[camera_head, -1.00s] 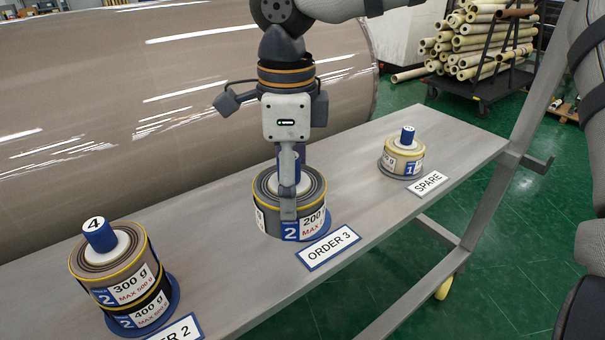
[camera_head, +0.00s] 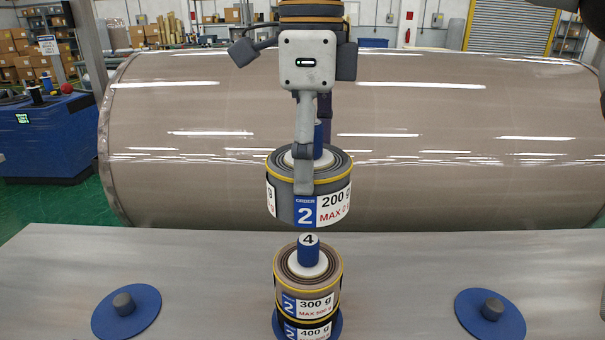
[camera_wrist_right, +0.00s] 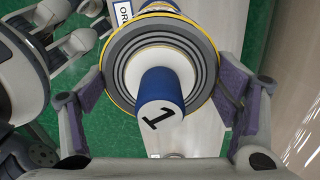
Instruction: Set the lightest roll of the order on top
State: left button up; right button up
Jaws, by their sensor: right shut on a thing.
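My right gripper (camera_head: 308,168) is shut on a grey roll (camera_head: 285,200) with yellow edges and a "200 g" label, "MAX 0" partly readable. It holds the roll upright in the air. In the right wrist view my purple fingers (camera_wrist_right: 163,98) grip both sides of the roll (camera_wrist_right: 121,47), whose blue core plug (camera_wrist_right: 160,88) reads "1". Below it in the head view stands the stack: a 300 g roll (camera_head: 291,289) with plug "4" (camera_head: 308,251), on a 400 g roll (camera_head: 320,332). A gap shows between held roll and plug. My left gripper is out of view.
Empty blue discs with grey pegs stand on the table (camera_head: 200,270) at left (camera_head: 145,310) and right (camera_head: 510,318). A huge brown roll (camera_head: 230,120) lies behind the table. The table between the discs and stack is clear.

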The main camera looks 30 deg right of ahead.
aim_at(309, 239)
jog(key=shift+f, duration=4.75)
jog(key=o, duration=1.3)
notch_tip(309, 239, up, 12)
